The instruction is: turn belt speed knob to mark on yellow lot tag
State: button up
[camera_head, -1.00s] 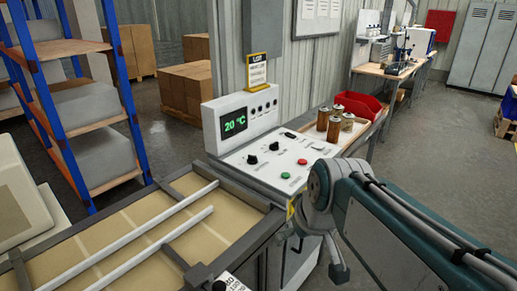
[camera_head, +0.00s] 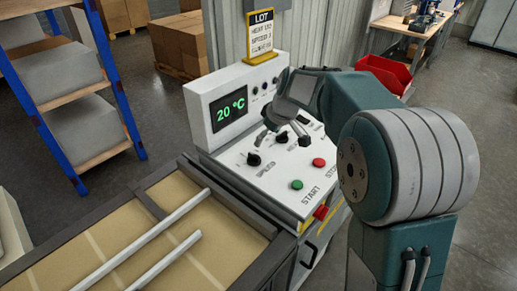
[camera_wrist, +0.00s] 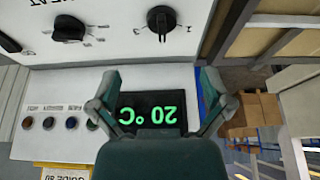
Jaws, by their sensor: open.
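The belt speed knob (camera_head: 253,159) is black, on the sloped white panel above the label SPEED. It also shows at the top of the wrist view (camera_wrist: 161,20), with tick marks around it; I cannot read its setting. The yellow lot tag (camera_head: 260,32) stands on top of the display housing. Its lines seem to read HEAT 152 and SPEED 3; the lowest is unclear. My gripper (camera_head: 284,132) is open and empty above the panel, near the knobs. In the wrist view its fingers (camera_wrist: 160,76) are spread apart, short of the speed knob and touching nothing.
A second black knob (camera_head: 282,137) sits right of the speed knob, close to my gripper. The green button (camera_head: 297,184) and red button (camera_head: 318,162) are nearer the panel's front. The 20 °C display (camera_head: 232,108) rises behind. The conveyor (camera_head: 150,240) is at left.

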aim_at(257, 156)
jog(key=x, duration=1)
jog(key=shift+a+f, duration=0.15)
jog(key=shift+f, duration=0.1)
jog(key=shift+s, duration=0.15)
jog(key=c, duration=1.2)
